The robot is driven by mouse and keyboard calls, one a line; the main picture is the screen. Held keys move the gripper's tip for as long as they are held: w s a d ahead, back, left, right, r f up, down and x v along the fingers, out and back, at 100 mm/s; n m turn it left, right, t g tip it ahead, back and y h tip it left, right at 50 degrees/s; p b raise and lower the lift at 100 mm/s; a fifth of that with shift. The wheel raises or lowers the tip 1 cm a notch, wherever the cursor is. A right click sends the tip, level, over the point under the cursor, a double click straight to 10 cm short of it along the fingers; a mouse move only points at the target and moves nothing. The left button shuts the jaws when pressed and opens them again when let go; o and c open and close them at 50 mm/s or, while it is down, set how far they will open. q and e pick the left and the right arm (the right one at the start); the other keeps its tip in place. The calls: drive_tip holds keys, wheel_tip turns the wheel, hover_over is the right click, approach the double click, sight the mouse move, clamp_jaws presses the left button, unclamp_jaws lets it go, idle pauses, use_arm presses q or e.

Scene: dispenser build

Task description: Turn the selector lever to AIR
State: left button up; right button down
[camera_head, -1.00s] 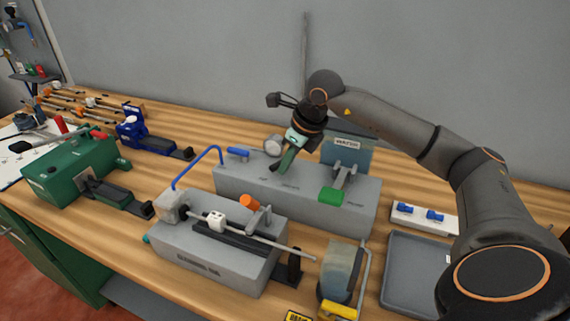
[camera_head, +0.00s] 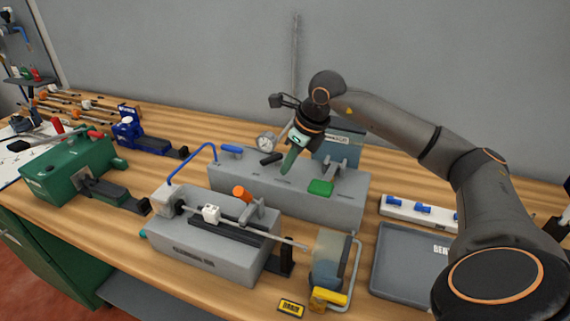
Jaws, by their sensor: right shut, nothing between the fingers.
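The grey dispenser box (camera_head: 225,181) stands on the wooden bench, with small markings on it too blurred to read. A short dark lever (camera_head: 270,159) sticks up near its back edge, below the round gauge (camera_head: 265,142). It looks like the selector lever; I cannot read which position it points to. Whether the fingers touch the lever is unclear. My left gripper is not in view.
A blue handle (camera_head: 232,149) and a green block (camera_head: 320,187) sit on the same box. In front stands another grey device (camera_head: 205,249) with an orange knob (camera_head: 242,193). A grey tray (camera_head: 405,265) lies right. A green machine (camera_head: 65,170) stands left.

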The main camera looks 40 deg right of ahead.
drive_tip(key=a+v, duration=0.1)
drive_tip(key=v, duration=0.9)
drive_tip(key=shift+s+a, duration=0.35)
drive_tip(key=shift+a, duration=0.05)
drive_tip(key=shift+f, duration=0.1)
